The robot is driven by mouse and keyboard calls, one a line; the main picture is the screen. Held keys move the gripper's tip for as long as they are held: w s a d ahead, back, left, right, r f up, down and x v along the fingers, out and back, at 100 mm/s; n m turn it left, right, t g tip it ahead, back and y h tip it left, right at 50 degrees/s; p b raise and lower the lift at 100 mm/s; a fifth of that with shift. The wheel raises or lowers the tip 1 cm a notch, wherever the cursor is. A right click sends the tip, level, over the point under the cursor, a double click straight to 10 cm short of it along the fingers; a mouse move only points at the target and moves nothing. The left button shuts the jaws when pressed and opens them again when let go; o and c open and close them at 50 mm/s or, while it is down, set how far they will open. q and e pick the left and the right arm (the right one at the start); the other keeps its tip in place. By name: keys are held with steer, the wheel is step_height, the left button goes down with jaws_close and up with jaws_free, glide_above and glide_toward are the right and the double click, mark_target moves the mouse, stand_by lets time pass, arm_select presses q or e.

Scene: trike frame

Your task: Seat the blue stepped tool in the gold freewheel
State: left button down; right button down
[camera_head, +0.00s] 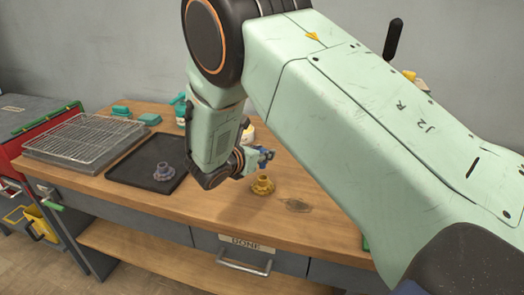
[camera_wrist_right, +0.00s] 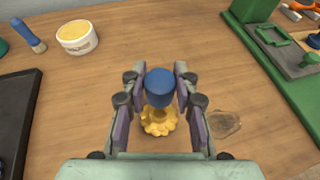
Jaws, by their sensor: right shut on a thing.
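My right gripper (camera_wrist_right: 160,91) is shut on the blue stepped tool (camera_wrist_right: 159,81), whose rounded blue end shows between the fingers. In the head view the right gripper (camera_head: 262,155) and a bit of blue are small, above the freewheel. The gold freewheel (camera_head: 263,186) lies on the wooden bench, a toothed ring with a raised middle. In the wrist view the freewheel (camera_wrist_right: 158,121) shows just below the tool, which covers its upper part. A gap shows between tool and freewheel in the head view. The tool's lower end is hidden. My left gripper is out of view.
A black tray (camera_head: 130,175) holds a grey-blue stepped part (camera_head: 163,172). A wire rack (camera_head: 85,138) stands at the left. A tub of yellow stuff (camera_wrist_right: 77,37), a blue-handled brush (camera_wrist_right: 30,36) and a green stand (camera_wrist_right: 262,62) surround clear wood. A dark stain (camera_wrist_right: 224,123) lies beside the freewheel.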

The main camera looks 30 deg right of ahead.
steer(key=shift+w+d+f+b, duration=0.15)
steer(key=shift+f+b, duration=0.1)
steer(key=shift+f, duration=0.3)
steer(key=shift+d+f+b, duration=0.1)
steer(key=shift+f+b, duration=0.15)
steer(key=shift+f, duration=0.5)
steer(key=shift+a+r, duration=0.1)
steer(key=shift+a, duration=0.1)
steer(key=shift+d, duration=0.15)
steer(key=shift+s+a+b, duration=0.2)
steer(key=shift+s+b, duration=0.05)
steer(key=shift+b, duration=0.1)
steer(key=shift+w+d, duration=0.1)
steer(key=shift+w, duration=0.05)
